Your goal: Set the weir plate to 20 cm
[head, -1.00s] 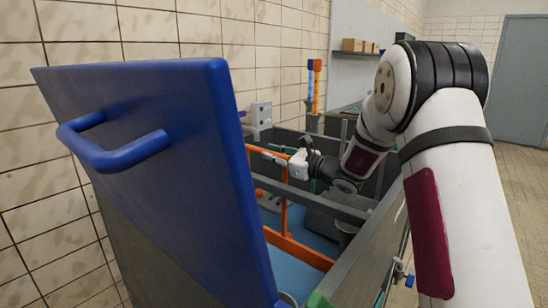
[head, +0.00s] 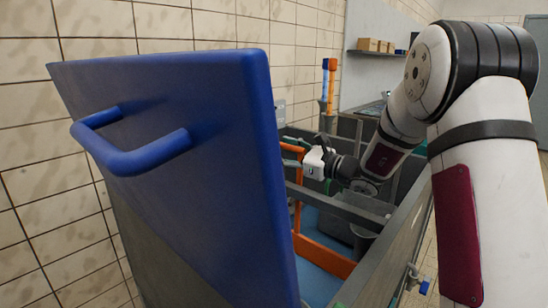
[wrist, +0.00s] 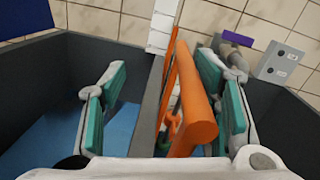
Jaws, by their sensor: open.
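An orange bar or frame (wrist: 188,105) rises between the open teal-padded fingers of my gripper (wrist: 163,85) in the wrist view; the fingers stand apart on either side. The frame also shows inside the tank in the head view (head: 325,256), partly hidden by the blue lid. A grey divider (wrist: 145,110) stands just left of the bar, and a white strip (wrist: 160,30) with marks too small to read is on the wall behind. I cannot tell which part is the weir plate itself. In the head view my gripper (head: 308,158) is over the tank.
The raised blue lid (head: 175,150) with its handle hides the tank's left part. The tank's grey right wall (head: 392,250) runs beside my arm. A grey box (wrist: 283,65) and a pipe are on the wall. Small boxes (head: 372,45) sit on a shelf.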

